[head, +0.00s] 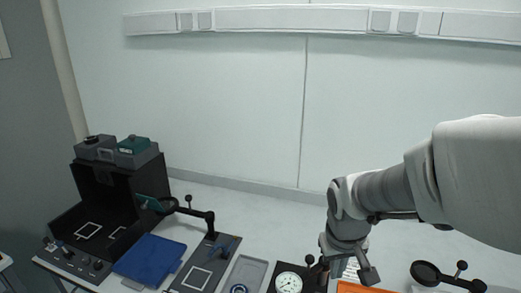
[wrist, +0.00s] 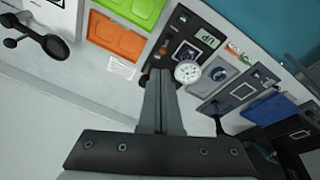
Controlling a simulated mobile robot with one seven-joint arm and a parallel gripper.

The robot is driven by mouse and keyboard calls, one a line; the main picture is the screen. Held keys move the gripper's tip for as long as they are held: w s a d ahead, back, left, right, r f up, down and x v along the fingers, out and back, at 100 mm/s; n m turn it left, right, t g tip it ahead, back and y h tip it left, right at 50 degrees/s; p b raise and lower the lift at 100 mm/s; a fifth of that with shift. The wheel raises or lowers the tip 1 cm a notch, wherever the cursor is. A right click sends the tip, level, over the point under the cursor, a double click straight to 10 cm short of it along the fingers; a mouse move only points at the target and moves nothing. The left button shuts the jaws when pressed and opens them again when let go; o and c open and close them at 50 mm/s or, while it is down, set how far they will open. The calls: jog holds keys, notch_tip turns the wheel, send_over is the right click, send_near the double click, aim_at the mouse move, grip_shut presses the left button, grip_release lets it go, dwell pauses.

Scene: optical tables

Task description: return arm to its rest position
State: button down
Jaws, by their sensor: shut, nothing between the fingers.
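My gripper (wrist: 160,82) is shut and empty, its two fingers together in the wrist view. My arm (head: 390,190) comes in from the right in the head view and bends down over the table. The hand end hangs above the table near a dial gauge (head: 289,283), and the fingertips are hard to make out there. In the wrist view the fingertips appear beside the dial gauge (wrist: 187,71) but nothing is held.
A black box (head: 115,190), a blue tray (head: 150,258) and a magnifier arm (head: 190,213) stand on the left. An orange tray (wrist: 117,36) and green tray (wrist: 134,9) lie near the gauge. A black round-headed stand (head: 427,273) is at the right.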

jog(key=s+a+r+m+t+y, duration=0.1)
jog(key=s+r+t, duration=0.2)
jog(key=s+r, duration=0.7)
jog(key=shift+s+a+r, duration=0.35)
jog(key=shift+s+r, duration=0.05)
jog(key=shift+s, duration=0.6)
